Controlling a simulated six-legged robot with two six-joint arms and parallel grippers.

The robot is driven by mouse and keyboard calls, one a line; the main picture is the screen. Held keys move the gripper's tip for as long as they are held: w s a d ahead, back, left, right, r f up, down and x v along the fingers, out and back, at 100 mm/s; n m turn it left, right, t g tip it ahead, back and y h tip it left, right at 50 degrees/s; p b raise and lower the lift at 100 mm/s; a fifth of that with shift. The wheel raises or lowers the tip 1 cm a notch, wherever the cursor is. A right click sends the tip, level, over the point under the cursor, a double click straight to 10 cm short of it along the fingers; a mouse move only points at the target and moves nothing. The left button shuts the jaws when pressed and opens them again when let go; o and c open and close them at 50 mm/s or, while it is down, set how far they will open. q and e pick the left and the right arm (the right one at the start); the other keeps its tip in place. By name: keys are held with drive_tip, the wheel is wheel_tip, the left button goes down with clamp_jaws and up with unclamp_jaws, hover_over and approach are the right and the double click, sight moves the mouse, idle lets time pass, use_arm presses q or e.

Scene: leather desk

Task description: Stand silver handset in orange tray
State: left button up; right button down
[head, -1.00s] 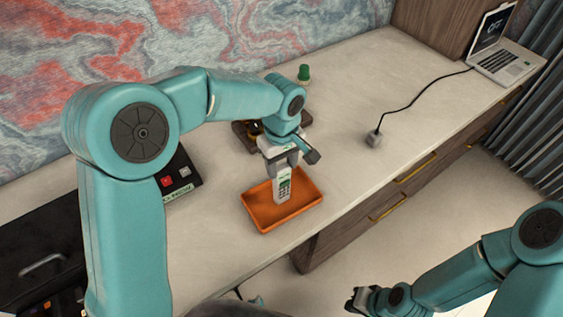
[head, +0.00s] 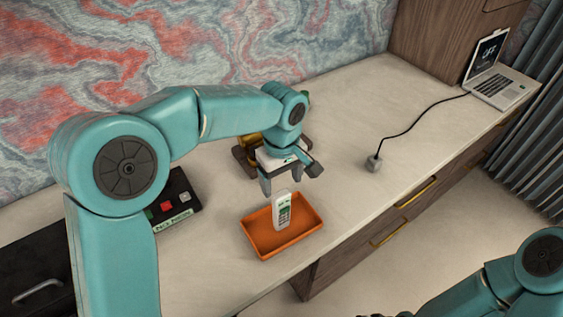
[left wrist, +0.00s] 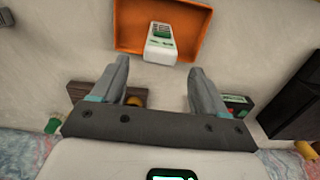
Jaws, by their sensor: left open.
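The silver handset (head: 282,210) stands upright in the orange tray (head: 262,241), with its keypad side showing in the head view. In the left wrist view the handset (left wrist: 160,45) is seen from above inside the tray (left wrist: 128,28). My left gripper (head: 290,185) is open and empty, above and behind the handset, apart from it. Its two fingers (left wrist: 157,82) are spread wide in the left wrist view. My right gripper is not in view; only part of that arm shows at the lower right.
A dark brown stand (head: 243,158) is behind my left gripper. A black box with red and white buttons (head: 172,206) lies left of the tray. A grey block (head: 374,163) with a black cable runs to the laptop (head: 498,80). The desk between tray and block is clear.

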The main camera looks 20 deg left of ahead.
use_arm(q)
wheel_tip(320, 180, up, 8)
drive_tip(key=shift+s, duration=0.1)
idle(0.6)
